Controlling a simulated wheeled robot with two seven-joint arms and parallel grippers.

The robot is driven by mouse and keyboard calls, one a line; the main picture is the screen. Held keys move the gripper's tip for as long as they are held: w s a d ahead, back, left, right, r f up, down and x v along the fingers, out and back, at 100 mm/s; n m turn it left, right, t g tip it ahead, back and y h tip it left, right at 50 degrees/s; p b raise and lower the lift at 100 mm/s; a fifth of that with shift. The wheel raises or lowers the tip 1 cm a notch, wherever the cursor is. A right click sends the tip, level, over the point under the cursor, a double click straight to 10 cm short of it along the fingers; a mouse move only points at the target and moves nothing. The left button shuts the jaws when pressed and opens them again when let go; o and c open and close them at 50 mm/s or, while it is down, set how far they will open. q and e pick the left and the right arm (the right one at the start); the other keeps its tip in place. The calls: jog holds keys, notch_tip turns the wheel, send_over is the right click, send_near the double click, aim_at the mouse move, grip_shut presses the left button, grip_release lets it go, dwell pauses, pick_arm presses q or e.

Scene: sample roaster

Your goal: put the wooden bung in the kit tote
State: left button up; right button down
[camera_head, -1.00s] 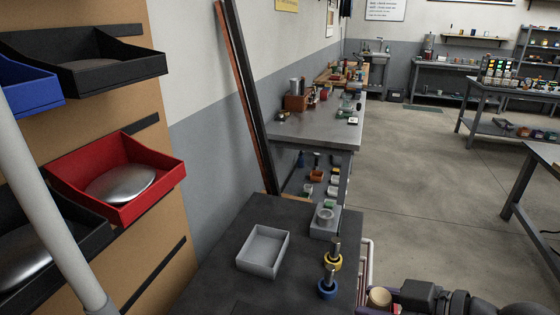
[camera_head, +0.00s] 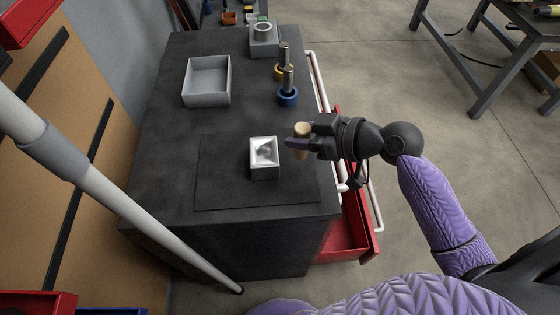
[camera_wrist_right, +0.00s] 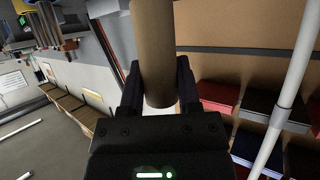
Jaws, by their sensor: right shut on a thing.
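The wooden bung (camera_head: 302,130) is a pale tan cylinder held upright in my right gripper (camera_head: 298,141). The gripper is shut on it, above the right part of the dark bench top. In the right wrist view the bung (camera_wrist_right: 154,55) stands between the two dark fingers. A grey open tray (camera_head: 207,101) stands at the far left of the bench top and looks empty. A smaller pale box (camera_head: 264,172) with a shiny inside stands left of the gripper. I cannot tell for certain which one is the kit tote. My left gripper is not in view.
Two metal pegs with blue (camera_head: 288,97) and yellow collars stand behind my right gripper. A grey block with a ring (camera_head: 263,40) is at the back. A red drawer (camera_head: 352,232) stands open on the right. A pale pole (camera_head: 130,205) crosses the left. The bench middle is clear.

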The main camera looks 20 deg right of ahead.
notch_tip(320, 180, down, 7)
jog(key=b, duration=0.3)
jog(key=shift+f, duration=0.15)
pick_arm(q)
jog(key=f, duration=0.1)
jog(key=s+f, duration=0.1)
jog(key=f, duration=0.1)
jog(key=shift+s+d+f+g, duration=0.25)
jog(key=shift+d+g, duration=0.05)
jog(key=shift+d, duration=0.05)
pick_arm(e)
jog(key=shift+c, duration=1.6)
grip_release()
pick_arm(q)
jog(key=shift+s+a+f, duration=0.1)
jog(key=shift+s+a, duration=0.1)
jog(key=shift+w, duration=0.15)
